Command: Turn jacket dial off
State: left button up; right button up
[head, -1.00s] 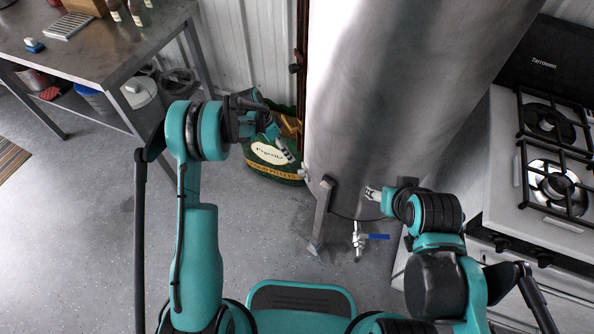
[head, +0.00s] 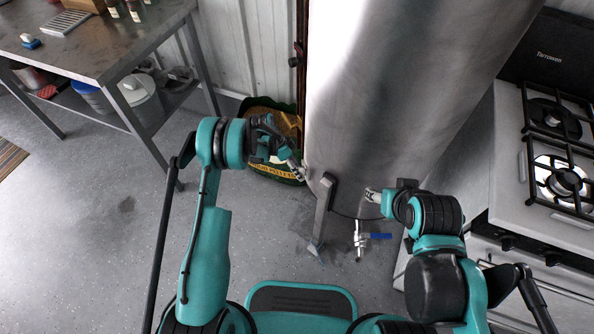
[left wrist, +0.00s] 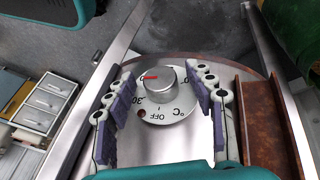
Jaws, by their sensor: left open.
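The jacket dial's silver knob (left wrist: 153,93) sits on a round plate (left wrist: 168,118) in the left wrist view. The plate has "OFF" at the bottom and "30" at the lower left. The knob's red mark lies at its upper left, away from "OFF". My left gripper (left wrist: 160,74) is open, with a finger on each side of the knob and gaps between. In the head view my left gripper (head: 301,172) is at the left side of the steel tank (head: 390,90); the dial is hidden there. My right gripper (head: 372,195) is near the tank's lower front; its jaw state is unclear.
A tank leg (head: 322,215) and a blue-handled valve (head: 362,238) are below the grippers. A pellet sack (head: 272,165) stands behind my left gripper. A gas stove (head: 545,200) is at the right, a metal workbench (head: 110,45) at the left.

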pick_arm(q)
jog(key=shift+r, duration=0.1)
jog(key=c, duration=1.2)
jog(key=shift+o, duration=0.2)
jog(key=shift+w+n+g+h, duration=0.15)
jog(key=shift+g+h, duration=0.15)
jog(key=shift+g, duration=0.35)
jog(key=shift+n+g+h, duration=0.15)
jog(key=shift+g+h, duration=0.15)
jog(key=shift+g, duration=0.35)
jog(key=o, duration=1.2)
jog(key=shift+c, duration=0.2)
jog(key=shift+a, duration=0.1)
jog(key=v, duration=1.1)
jog(key=shift+a+r, duration=0.15)
jog(key=shift+r, duration=0.2)
jog(key=shift+w, duration=0.1)
